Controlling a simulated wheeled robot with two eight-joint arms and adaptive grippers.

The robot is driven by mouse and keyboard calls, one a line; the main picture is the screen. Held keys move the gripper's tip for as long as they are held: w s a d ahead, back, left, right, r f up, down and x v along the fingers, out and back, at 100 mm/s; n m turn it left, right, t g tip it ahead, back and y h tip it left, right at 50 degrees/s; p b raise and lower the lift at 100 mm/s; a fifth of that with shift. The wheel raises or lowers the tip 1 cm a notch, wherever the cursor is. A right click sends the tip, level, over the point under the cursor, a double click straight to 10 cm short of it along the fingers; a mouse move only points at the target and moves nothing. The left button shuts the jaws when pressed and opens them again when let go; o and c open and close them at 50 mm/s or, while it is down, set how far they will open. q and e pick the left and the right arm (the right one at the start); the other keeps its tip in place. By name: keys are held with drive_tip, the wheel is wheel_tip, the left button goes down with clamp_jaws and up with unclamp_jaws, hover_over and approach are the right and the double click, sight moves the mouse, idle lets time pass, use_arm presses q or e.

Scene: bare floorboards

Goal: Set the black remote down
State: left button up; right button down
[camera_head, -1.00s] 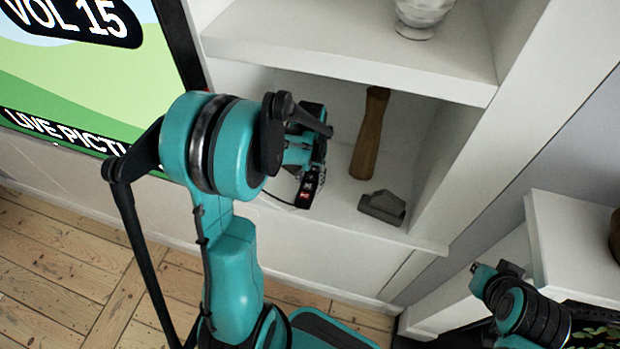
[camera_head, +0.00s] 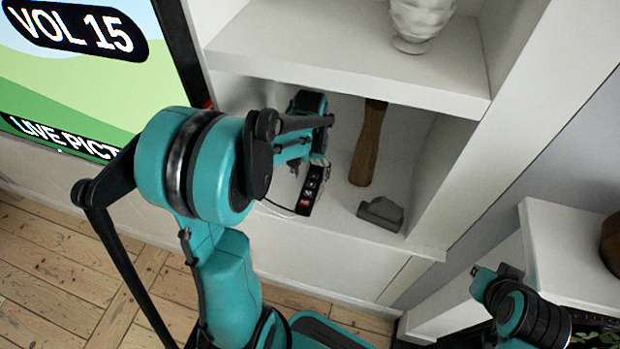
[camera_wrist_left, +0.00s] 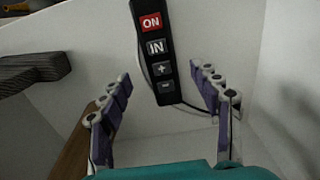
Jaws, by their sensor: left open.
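The black remote (camera_head: 313,188), with a red ON button and white-marked keys, stands in the lower shelf compartment near its front. In the left wrist view the remote (camera_wrist_left: 157,50) lies beyond and between the fingertips, apart from both. My left gripper (camera_head: 303,150) is at the remote's upper left in the head view, partly hidden by my own arm. In the wrist view its two fingers (camera_wrist_left: 165,98) are spread with nothing between them. Part of my right arm shows at the lower right; its jaws cannot be made out.
The white shelf (camera_head: 340,222) also holds a tall brown wooden object (camera_head: 368,145) and a small grey object (camera_head: 381,213), right of the remote. A white vase (camera_head: 420,22) stands on the shelf above. A television (camera_head: 90,75) is at left, a white side unit (camera_head: 575,240) at right.

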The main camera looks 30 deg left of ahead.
use_arm(q)
drive_tip(key=shift+d+r, duration=0.1)
drive_tip(key=shift+r, duration=0.8)
drive_tip(key=s+d+r+m+t, duration=0.2)
drive_tip(key=s+d+r+t, duration=0.5)
drive_tip(key=s+d, duration=0.3)
drive_tip(key=shift+s+d+r+m, duration=0.25)
drive_tip(key=shift+s+r, duration=0.25)
drive_tip(key=shift+r, duration=0.35)
use_arm(e)
drive_tip(key=shift+r, duration=0.2)
